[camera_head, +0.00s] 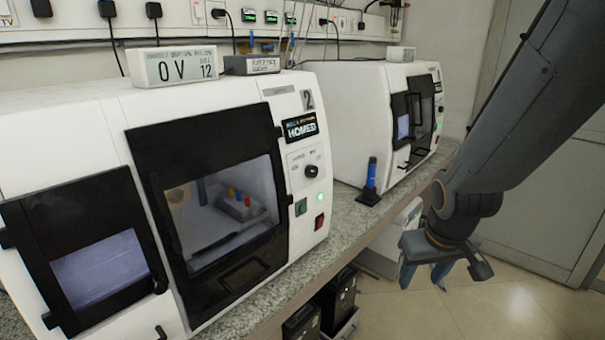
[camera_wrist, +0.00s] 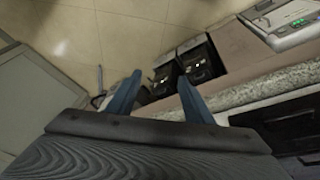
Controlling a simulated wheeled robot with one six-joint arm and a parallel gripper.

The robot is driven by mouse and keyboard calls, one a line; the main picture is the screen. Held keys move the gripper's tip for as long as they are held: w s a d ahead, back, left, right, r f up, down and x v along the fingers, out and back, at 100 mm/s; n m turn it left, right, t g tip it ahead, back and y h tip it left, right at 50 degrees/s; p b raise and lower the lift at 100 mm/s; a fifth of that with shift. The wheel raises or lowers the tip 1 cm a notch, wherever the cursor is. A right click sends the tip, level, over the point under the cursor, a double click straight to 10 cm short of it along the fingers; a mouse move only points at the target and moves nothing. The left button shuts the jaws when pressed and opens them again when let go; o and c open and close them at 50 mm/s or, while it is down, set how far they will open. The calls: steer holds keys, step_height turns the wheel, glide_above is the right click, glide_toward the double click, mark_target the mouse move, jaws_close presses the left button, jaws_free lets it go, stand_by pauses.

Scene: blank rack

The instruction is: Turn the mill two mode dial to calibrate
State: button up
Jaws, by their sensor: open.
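Mill two (camera_head: 255,120) is the white machine with a "2" on its front, in the left and middle of the head view. Its mode dial (camera_head: 311,171) is a small black round knob on a white panel at the right of its front, below a black "HOMED" display (camera_head: 300,127). The dial's labels are too small to read, so I cannot tell its setting. My gripper (camera_head: 425,276) hangs open and empty at the right, in front of the bench and well apart from the dial. In the wrist view its two blue fingers (camera_wrist: 159,97) are spread with nothing between them.
A second white mill (camera_head: 350,110) stands farther back on the granite bench (camera_head: 345,215). A blue pen-like item in a black stand (camera_head: 370,180) is between the mills. A green button (camera_head: 301,207) and red switch (camera_head: 319,221) sit below the dial. Floor (camera_head: 500,310) is clear at right.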

steer(key=w+r+n+t, duration=0.1)
steer(key=w+n+t, duration=0.3)
steer(key=w, duration=0.7)
steer(key=n+t+y+b, duration=0.1)
steer(key=n+t+y, duration=0.2)
steer(key=n+y, duration=1.2)
glide_toward(314, 172)
steer(key=shift+p+x, duration=0.9)
steer(key=shift+x, duration=3)
steer(key=c, duration=1)
steer(key=shift+c, duration=0.2)
